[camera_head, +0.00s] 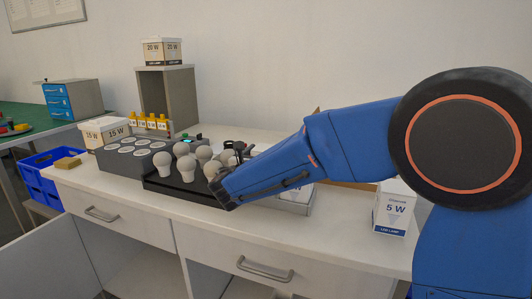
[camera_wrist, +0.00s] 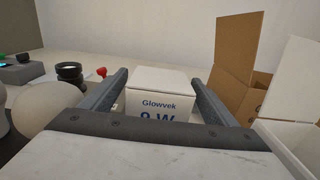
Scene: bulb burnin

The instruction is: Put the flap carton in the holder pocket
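A white carton marked Glowvek 9 W (camera_wrist: 160,100) stands upright ahead of my gripper (camera_wrist: 158,76) in the wrist view. It shows between the two spread fingers, with a thin gap at the left finger; I see no clear grip on it. Its lower part is hidden behind the gripper body. In the head view my gripper (camera_head: 226,192) is low over the bench by the bulb tray, mostly hidden by the blue arm. A white carton (camera_head: 303,190) with a blue mark shows partly under the arm, above a grey tray-like part (camera_head: 294,208). I cannot tell whether this part is the holder pocket.
A brown cardboard box (camera_wrist: 233,65) with a raised flap and a white upright panel (camera_wrist: 297,85) are close on the right. A bulb (camera_wrist: 48,105) is close on the left. A 5 W carton (camera_head: 393,210) stands at the bench's right. A black tray (camera_head: 160,190) holds several bulbs.

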